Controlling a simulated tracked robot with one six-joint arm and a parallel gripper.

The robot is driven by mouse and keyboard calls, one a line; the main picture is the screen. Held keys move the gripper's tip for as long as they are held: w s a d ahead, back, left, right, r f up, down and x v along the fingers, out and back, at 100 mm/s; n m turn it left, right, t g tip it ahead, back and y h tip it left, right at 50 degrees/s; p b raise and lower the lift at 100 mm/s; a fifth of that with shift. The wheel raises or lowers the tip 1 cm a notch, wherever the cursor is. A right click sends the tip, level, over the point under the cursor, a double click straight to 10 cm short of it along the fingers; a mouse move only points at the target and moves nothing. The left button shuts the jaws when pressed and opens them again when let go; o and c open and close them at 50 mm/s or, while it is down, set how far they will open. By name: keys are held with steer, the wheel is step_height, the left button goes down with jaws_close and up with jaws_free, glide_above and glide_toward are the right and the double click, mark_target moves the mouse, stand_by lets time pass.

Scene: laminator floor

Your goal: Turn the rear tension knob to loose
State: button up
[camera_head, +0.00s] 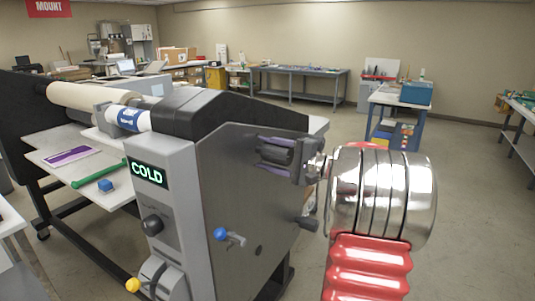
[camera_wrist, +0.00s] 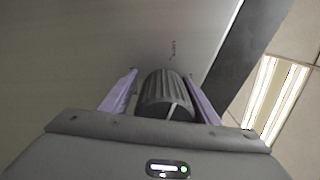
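The rear tension knob (camera_wrist: 166,92) is a dark ribbed cylinder on the laminator's grey side panel (camera_wrist: 120,38). A pale pointer line crosses its near face, tilted up to the right in the wrist view. Small marks on the panel above it are too small to read. My gripper (camera_wrist: 162,82) has its two purple fingers on either side of the knob. A gap shows on the left, and the right finger is very close to the knob; contact is unclear. In the head view my gripper (camera_head: 275,152) is at the upper side panel and largely hides the knob.
The laminator (camera_head: 222,170) shows a green COLD display (camera_head: 148,172), a dark front knob (camera_head: 152,224), a blue-ball lever (camera_head: 220,233), a yellow-ball lever (camera_head: 132,284) and a black side handle (camera_head: 308,223). Open floor (camera_head: 470,210) lies right. Benches (camera_head: 310,72) stand behind.

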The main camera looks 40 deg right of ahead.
steer(key=shift+o, duration=1)
steer(key=shift+d+r, duration=0.1)
steer(key=shift+s, duration=0.1)
steer(key=shift+s+d, duration=0.15)
steer(key=shift+s, duration=0.05)
steer(key=v, duration=1.3)
steer(key=shift+s, duration=0.1)
